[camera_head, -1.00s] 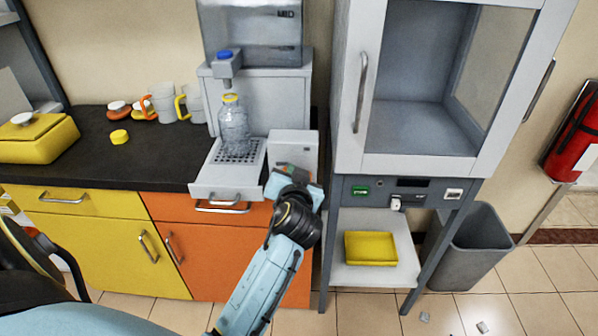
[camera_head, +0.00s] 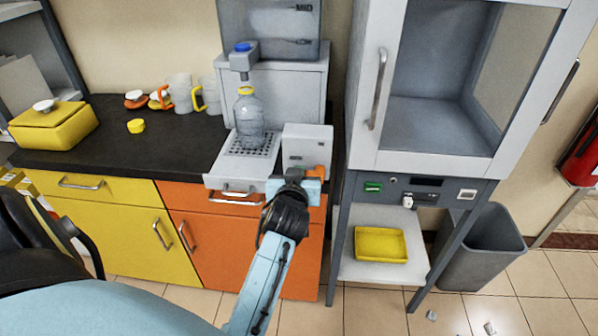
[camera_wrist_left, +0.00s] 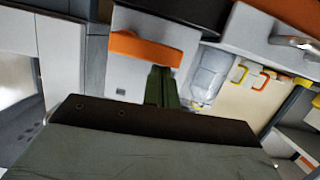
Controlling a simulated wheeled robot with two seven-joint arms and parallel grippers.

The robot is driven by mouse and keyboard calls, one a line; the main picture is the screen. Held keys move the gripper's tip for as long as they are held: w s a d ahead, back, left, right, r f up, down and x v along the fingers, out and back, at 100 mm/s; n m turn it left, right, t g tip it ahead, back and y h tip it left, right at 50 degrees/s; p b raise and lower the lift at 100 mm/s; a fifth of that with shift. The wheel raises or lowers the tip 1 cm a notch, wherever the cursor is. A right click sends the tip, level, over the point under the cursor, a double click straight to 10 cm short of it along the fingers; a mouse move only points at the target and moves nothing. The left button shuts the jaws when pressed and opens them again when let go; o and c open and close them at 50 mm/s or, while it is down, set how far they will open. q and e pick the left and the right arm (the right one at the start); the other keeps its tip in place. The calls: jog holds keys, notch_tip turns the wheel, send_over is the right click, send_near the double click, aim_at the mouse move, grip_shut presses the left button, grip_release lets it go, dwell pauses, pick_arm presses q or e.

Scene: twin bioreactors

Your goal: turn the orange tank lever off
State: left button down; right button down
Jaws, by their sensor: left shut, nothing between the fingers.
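The orange lever (camera_head: 318,172) sits low on the front of the small white box (camera_head: 307,145), at the right end of the counter. In the left wrist view the lever (camera_wrist_left: 145,48) is a wide orange bar across the white box. My left gripper (camera_wrist_left: 163,70) is shut and empty, its dark green fingers pointing at the lever's lower edge near one end. Whether they touch it I cannot tell. In the head view my left wrist hides the fingertips and part of the lever. My right gripper is in neither view.
A clear bottle (camera_head: 249,117) with a yellow cap stands on the grated tray (camera_head: 233,172) beside the white box. Mugs (camera_head: 180,93) and a yellow box (camera_head: 52,127) are further left. A grey cabinet (camera_head: 365,160) stands close on the right.

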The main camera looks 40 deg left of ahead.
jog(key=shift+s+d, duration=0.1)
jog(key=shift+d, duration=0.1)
pick_arm(q)
jog(key=shift+s+d, duration=0.1)
jog(key=shift+s, duration=0.05)
jog(key=v, duration=0.7)
jog(key=shift+p, duration=0.4)
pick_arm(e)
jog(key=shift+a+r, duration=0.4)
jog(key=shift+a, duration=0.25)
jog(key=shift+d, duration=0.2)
